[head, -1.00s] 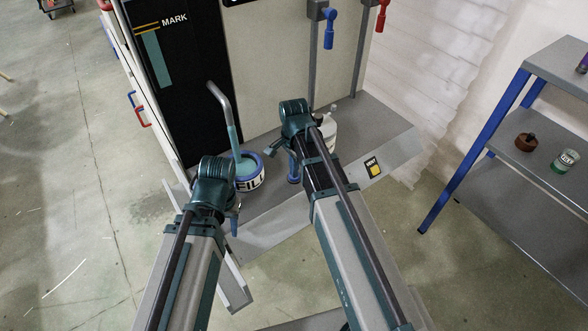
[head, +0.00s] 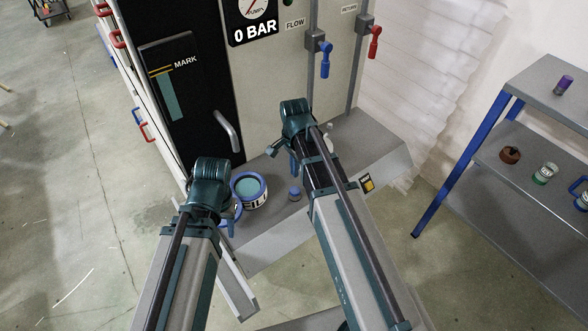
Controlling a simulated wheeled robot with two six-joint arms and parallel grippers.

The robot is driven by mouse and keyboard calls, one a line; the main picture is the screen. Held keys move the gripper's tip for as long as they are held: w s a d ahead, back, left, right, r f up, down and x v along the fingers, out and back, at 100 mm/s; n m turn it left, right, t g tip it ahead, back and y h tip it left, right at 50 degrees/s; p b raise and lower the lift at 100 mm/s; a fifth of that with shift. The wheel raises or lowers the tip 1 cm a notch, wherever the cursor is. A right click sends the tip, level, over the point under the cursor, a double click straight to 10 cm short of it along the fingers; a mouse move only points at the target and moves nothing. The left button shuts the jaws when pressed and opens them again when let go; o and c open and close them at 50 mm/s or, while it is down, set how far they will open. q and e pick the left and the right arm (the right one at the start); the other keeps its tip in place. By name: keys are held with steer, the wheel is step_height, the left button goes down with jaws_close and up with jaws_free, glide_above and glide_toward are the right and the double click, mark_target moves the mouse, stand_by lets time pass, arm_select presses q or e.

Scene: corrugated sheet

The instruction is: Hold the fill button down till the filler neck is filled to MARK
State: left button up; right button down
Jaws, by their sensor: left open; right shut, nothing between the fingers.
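The filler neck (head: 249,195) is a white cup with a blue rim, teal liquid inside and a partly hidden black label. A bent grey spout (head: 227,131) is above it, with no stream visible. On the black level panel, the teal column (head: 170,100) reaches just under the yellow MARK line (head: 160,70). A small blue-capped stub (head: 294,194) stands on the ledge, possibly the fill button. My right gripper (head: 281,158) is shut and empty, appearing above and apart from the stub. My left gripper (head: 232,217) is open beside the neck, its fingers partly hidden.
A dial (head: 253,20) reads 0 BAR. A blue valve handle (head: 325,60) and a red one (head: 374,43) hang on pipes. A grey shelf (head: 537,82) with small containers stands at right.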

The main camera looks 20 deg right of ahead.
arm_select(q)
step_height(320, 180, up, 4)
steer(key=p, duration=0.2)
steer(key=shift+f+p, duration=0.15)
steer(key=shift+p, duration=0.15)
arm_select(e)
step_height(320, 180, up, 4)
steer(key=shift+f, duration=0.1)
stand_by(0.6)
